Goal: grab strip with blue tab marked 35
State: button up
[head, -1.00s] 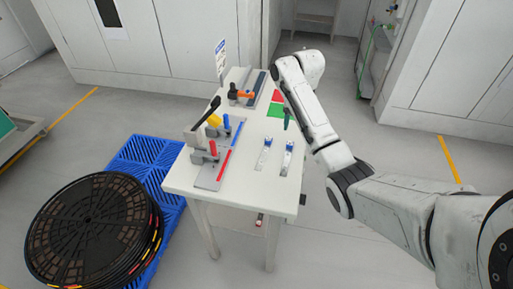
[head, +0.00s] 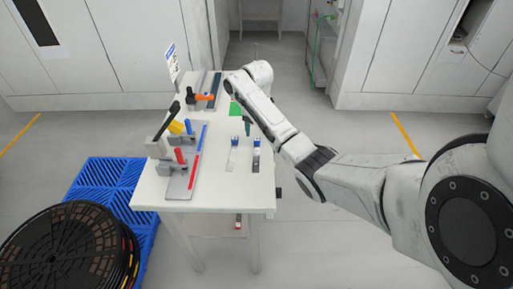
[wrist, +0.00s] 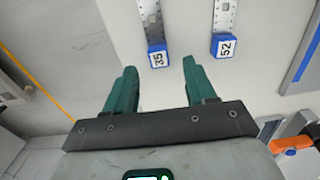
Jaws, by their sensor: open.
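The strip with the blue tab marked 35 (wrist: 157,57) lies flat on the white table, its pale perforated band running up out of the wrist view. In the head view it appears to be the right-hand strip (head: 256,157). A second strip with a blue tab marked 52 (wrist: 223,46) lies beside it, on the left in the head view (head: 233,157). My gripper (wrist: 160,82) has its green fingers apart and empty. Tab 35 shows just beyond the fingertips, between their lines. In the head view my gripper (head: 248,129) is near the tabs' far end.
The white table (head: 215,187) also bears clamps with black, yellow and red handles (head: 180,155) at left and an orange-handled one (head: 204,97) farther back. A blue pallet (head: 107,178) with black reels (head: 65,250) stands left.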

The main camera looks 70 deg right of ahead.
jog(key=shift+f, duration=1.45)
jog(key=shift+c, duration=0.2)
grip_shut()
